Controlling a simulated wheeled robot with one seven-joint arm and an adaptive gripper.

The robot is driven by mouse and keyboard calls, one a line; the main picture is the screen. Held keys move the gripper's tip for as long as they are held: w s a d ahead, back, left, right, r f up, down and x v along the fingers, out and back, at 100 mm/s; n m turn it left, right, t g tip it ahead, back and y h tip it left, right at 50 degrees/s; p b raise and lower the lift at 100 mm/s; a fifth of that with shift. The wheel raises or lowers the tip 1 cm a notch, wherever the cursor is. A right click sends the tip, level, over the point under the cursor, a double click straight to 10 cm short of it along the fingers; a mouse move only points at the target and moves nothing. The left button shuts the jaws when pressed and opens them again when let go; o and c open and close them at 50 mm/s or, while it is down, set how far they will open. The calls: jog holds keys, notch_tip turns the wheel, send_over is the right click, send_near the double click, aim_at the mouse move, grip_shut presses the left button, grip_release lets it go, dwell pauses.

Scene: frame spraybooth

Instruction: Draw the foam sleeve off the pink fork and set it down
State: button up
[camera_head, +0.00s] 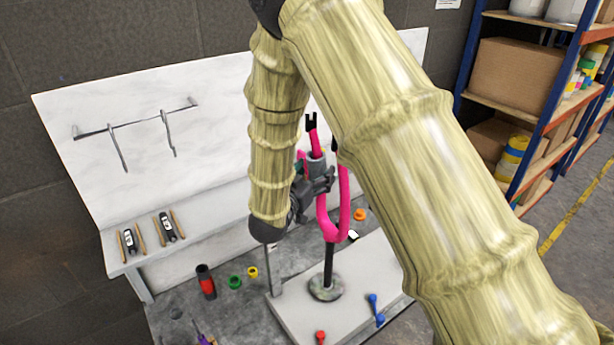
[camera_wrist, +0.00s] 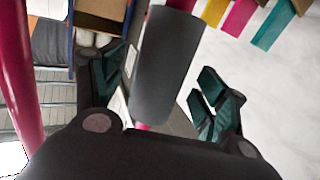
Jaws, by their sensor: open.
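The pink fork (camera_head: 335,235) stands upright on a black post with a round base, its legs pointing up and black tips at the top. The grey foam sleeve (camera_head: 317,166) is around its left leg, with pink showing above it. In the wrist view the sleeve (camera_wrist: 165,65) is a dark grey cylinder with pink leg at both ends. My gripper (camera_head: 312,184) is at the sleeve, partly hidden by my arm in the head view. In the wrist view its dark green fingers (camera_wrist: 163,75) are spread on either side of the sleeve, with gaps visible. The other pink leg (camera_wrist: 20,75) passes at the left.
A white bench (camera_head: 345,305) carries the stand, with blue (camera_head: 376,309) and red (camera_head: 320,337) pieces at its front. A red-black cylinder (camera_head: 206,282) and green and yellow rings stand left of it. A hook rail (camera_head: 135,122) is on the white panel. Shelving (camera_head: 520,75) stands right.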

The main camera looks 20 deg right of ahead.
aim_at(310, 161)
jog(key=shift+w+d, duration=0.5)
jog(key=shift+d, duration=0.05)
jog(key=c, duration=1.2)
jog(key=shift+r+p, duration=0.3)
jog(key=shift+p, duration=0.05)
jog(key=shift+a+r+p, duration=0.2)
jog(key=shift+r+p, duration=0.1)
jog(key=shift+r, duration=0.3)
jog(key=shift+r, duration=0.1)
jog(key=shift+a+r+p, duration=0.2)
jog(key=shift+r+p, duration=0.35)
jog(key=shift+r, duration=0.35)
jog(key=shift+s+a+r, duration=0.1)
jog(key=shift+r, duration=0.25)
